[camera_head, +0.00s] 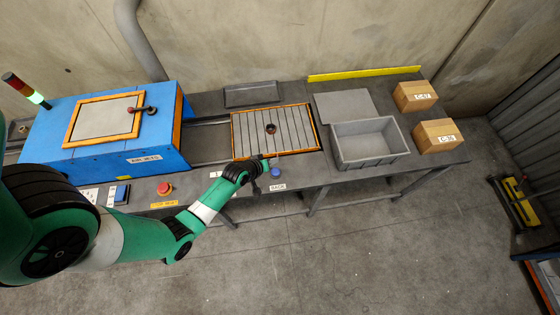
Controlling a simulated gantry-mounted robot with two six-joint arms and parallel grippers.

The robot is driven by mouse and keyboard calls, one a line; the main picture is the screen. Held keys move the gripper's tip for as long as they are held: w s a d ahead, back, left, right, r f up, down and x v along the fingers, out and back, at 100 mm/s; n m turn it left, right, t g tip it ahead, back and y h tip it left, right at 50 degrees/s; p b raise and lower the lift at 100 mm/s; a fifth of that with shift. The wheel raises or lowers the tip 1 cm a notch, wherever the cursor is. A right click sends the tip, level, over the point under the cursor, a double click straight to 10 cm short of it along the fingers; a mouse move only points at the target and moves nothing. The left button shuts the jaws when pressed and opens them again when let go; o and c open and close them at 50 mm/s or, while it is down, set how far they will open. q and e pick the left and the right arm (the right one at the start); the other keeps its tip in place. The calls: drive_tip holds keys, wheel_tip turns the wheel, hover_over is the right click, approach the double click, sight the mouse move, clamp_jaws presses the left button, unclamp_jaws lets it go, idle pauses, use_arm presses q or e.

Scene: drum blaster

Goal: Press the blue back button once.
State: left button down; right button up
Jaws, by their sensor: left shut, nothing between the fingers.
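The blue back button (276,172) is a small round button on the front edge of the grey bench, right above a white label reading BACK (277,187). My left gripper (269,158) is shut and empty. It reaches in from the left, and its tip shows just above and to the left of the blue button in the picture. I cannot tell how high it is above the bench or whether it touches anything. The button is mostly uncovered. My right gripper is not in view.
A slatted orange-framed platform (303,112) lies behind my gripper. A blue machine (60,135) stands left; a grey bin (369,162) and two boxes (436,135) stand right.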

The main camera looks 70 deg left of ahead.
use_arm(q)
drive_tip(key=shift+a, duration=0.15)
drive_tip(key=shift+w, duration=0.15)
drive_tip(key=b, duration=0.7)
hover_over(274, 173)
wheel_tip(274, 173, down, 7)
drive_tip(key=shift+f, duration=0.2)
drive_tip(key=shift+f+b, duration=0.65)
drive_tip(key=shift+f, duration=0.1)
idle(0.9)
drive_tip(key=shift+f+b, duration=0.3)
drive_tip(key=shift+b, duration=0.05)
